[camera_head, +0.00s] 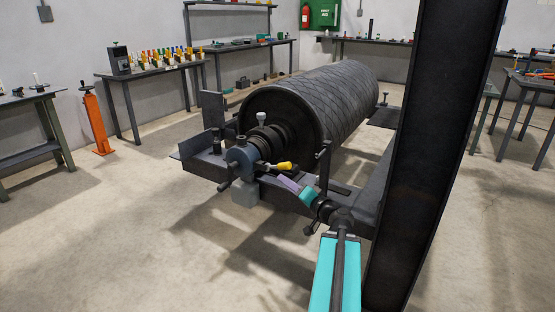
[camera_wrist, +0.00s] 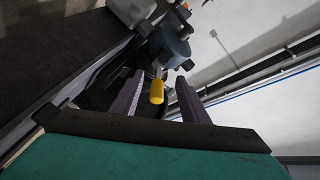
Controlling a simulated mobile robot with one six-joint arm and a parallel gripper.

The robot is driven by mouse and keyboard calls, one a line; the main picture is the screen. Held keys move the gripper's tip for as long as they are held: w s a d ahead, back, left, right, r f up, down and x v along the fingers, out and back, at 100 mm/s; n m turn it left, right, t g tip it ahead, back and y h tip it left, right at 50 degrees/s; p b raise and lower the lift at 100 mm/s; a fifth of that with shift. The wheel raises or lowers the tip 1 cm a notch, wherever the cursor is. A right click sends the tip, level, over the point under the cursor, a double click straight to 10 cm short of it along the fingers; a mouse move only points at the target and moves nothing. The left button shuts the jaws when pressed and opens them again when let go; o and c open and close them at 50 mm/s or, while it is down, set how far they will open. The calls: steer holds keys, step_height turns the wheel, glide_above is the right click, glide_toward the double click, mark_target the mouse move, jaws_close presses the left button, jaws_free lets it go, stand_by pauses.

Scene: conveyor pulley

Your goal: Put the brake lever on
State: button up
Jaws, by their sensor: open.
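The brake lever shows as a yellow handle (camera_head: 285,166) on a thin rod that runs left to the blue-grey housing (camera_head: 241,159) at the pulley's near end. In the wrist view the yellow handle (camera_wrist: 157,92) lies between and beyond my two purple fingers, with its rod running to the blue-grey housing (camera_wrist: 172,44). My gripper (camera_head: 286,183) is just below and right of the handle in the head view. In the wrist view my gripper (camera_wrist: 158,93) is open, a finger on each side of the handle, with gaps showing. I cannot tell the exact depth between fingertips and handle.
The large pulley drum (camera_head: 325,98) with a patterned surface rests on a dark frame (camera_head: 212,168) behind the housing. An upright dark post (camera_head: 324,165) stands close to my gripper. An orange jack (camera_head: 96,122) and benches stand at left. Open floor lies in front.

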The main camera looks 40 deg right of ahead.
mark_target(278, 167)
steer(key=shift+m+h, duration=0.3)
steer(key=shift+h, duration=0.2)
steer(key=s+d+r, duration=0.2)
steer(key=shift+d+r, duration=0.2)
steer(key=shift+d, duration=0.15)
steer(key=shift+w, duration=0.15)
steer(key=b+x, duration=0.2)
steer(key=x, duration=1.1)
steer(key=shift+w+b, duration=0.3)
steer(key=shift+b, duration=0.05)
steer(key=shift+d+r, duration=0.1)
steer(key=shift+c, duration=0.3)
jaws_close()
